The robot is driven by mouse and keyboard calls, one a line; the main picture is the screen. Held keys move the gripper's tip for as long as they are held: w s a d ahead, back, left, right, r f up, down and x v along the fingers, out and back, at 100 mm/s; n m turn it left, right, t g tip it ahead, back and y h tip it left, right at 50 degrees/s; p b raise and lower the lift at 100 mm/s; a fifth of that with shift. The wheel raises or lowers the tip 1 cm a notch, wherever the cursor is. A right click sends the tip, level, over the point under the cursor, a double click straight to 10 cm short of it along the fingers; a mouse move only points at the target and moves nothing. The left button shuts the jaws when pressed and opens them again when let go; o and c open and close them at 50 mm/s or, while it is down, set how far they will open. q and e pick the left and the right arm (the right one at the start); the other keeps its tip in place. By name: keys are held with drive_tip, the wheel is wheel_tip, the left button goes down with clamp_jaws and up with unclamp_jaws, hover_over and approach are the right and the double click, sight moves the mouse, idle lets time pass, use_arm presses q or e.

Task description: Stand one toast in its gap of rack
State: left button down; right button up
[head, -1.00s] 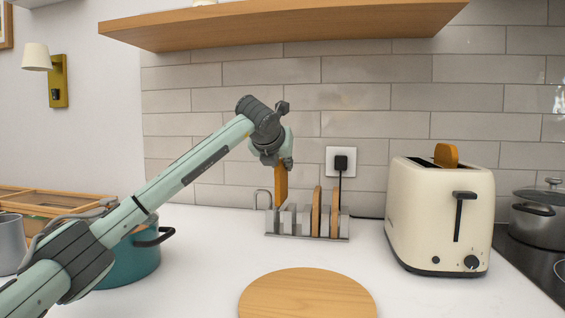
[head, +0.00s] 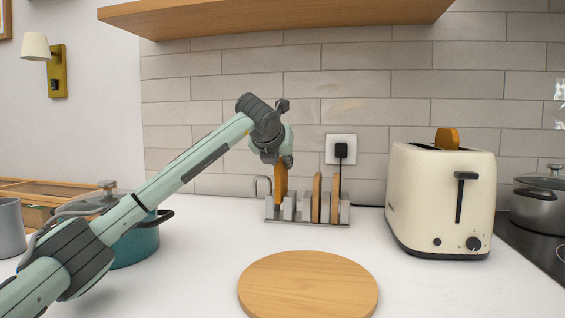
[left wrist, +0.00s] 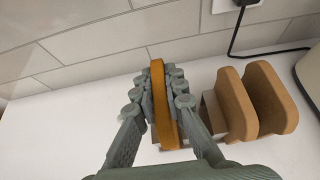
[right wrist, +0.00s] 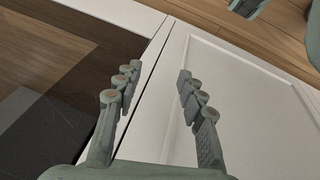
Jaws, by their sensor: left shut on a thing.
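My left gripper (head: 282,163) is shut on a brown toast (head: 281,184), held upright over the left part of the grey metal rack (head: 300,221). The toast's lower end is down among the rack's left dividers; I cannot tell whether it touches the base. In the left wrist view the held toast (left wrist: 158,80) stands between the fingers (left wrist: 160,96). Two other toasts (head: 316,198) (head: 334,198) stand upright in the rack's right gaps. My right gripper (right wrist: 155,82) shows only in the right wrist view, open and empty, near a white cabinet front.
A cream toaster (head: 440,205) with a toast (head: 447,138) in its top stands right of the rack. A round wooden board (head: 308,285) lies in front. A teal pot (head: 140,243) is at left, partly behind my arm. A socket with a black plug (head: 341,149) is behind.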

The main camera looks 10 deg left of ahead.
idle(0.4)
use_arm(q)
drive_tip(key=c, duration=1.5)
unclamp_jaws()
drive_tip(key=v, duration=1.2)
